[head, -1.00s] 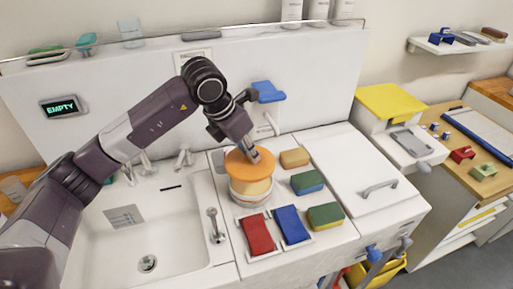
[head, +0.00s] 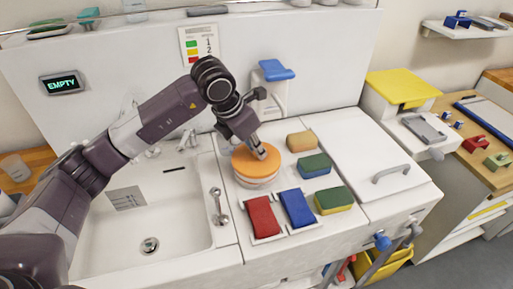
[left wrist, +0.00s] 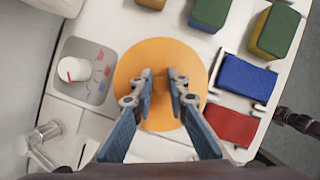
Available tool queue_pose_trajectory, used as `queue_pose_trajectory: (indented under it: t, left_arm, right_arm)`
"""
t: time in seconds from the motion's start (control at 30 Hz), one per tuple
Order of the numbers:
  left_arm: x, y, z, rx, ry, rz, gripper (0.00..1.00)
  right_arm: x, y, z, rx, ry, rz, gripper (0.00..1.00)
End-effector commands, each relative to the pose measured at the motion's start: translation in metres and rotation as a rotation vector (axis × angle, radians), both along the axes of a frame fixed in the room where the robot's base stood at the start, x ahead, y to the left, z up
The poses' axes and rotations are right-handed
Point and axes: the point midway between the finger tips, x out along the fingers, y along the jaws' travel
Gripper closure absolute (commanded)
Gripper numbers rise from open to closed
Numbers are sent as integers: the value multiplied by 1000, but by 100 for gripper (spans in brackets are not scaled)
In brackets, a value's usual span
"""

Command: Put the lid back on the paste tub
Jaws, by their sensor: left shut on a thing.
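The orange round lid (head: 245,166) is level over the white paste tub (head: 258,183) on the counter right of the sink. It looks seated on the rim or very close to it; I cannot tell whether it is fully down. My left gripper (head: 262,154) is above the lid, shut on its middle. In the left wrist view, the two fingers (left wrist: 160,88) close at the centre of the lid (left wrist: 152,50), which hides the tub's opening. The grip part between the fingertips is mostly hidden. My right gripper is not in view.
A tan sponge (head: 300,141), two green-topped sponges (head: 333,200), a red pad (head: 263,217) and a blue pad (head: 297,208) lie close right and in front of the tub. The sink (head: 150,215) is left, with a tap (head: 218,205) near the tub. A dial (left wrist: 75,69) is beside the lid.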

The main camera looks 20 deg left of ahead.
Motion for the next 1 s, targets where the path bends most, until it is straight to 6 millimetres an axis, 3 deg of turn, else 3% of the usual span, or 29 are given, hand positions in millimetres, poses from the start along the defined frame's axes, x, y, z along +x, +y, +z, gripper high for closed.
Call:
queue_pose_trajectory:
  t: [1.0]
  left_arm:
    - [1, 0, 1, 0, 0, 0, 100]
  right_arm:
    - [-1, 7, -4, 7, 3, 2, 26]
